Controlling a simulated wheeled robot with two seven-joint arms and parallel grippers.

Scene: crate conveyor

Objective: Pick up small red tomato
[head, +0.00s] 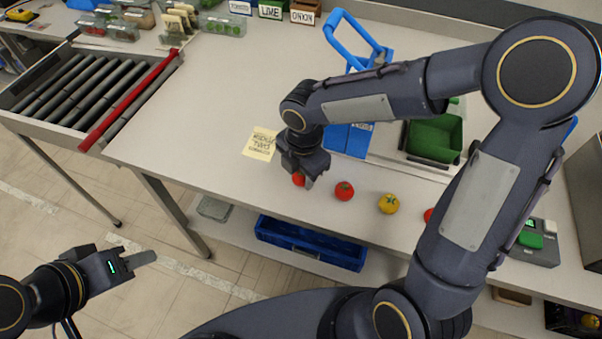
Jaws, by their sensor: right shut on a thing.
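A small red tomato (299,180) is between the fingers of my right gripper (300,178), near the front edge of the table (230,105). The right gripper is shut on it; whether the tomato touches the table I cannot tell. Another red tomato (344,191) lies just right of the gripper. A yellow tomato (388,204) lies further right, and a third red tomato (428,215) is partly hidden by my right arm. My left gripper (132,262) is low at the left, away from the table, with its jaws seen side-on.
A yellow handwritten note (261,144) lies left of the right gripper. A roller conveyor with a red bar (130,100) is at the left. The left middle of the table is clear.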

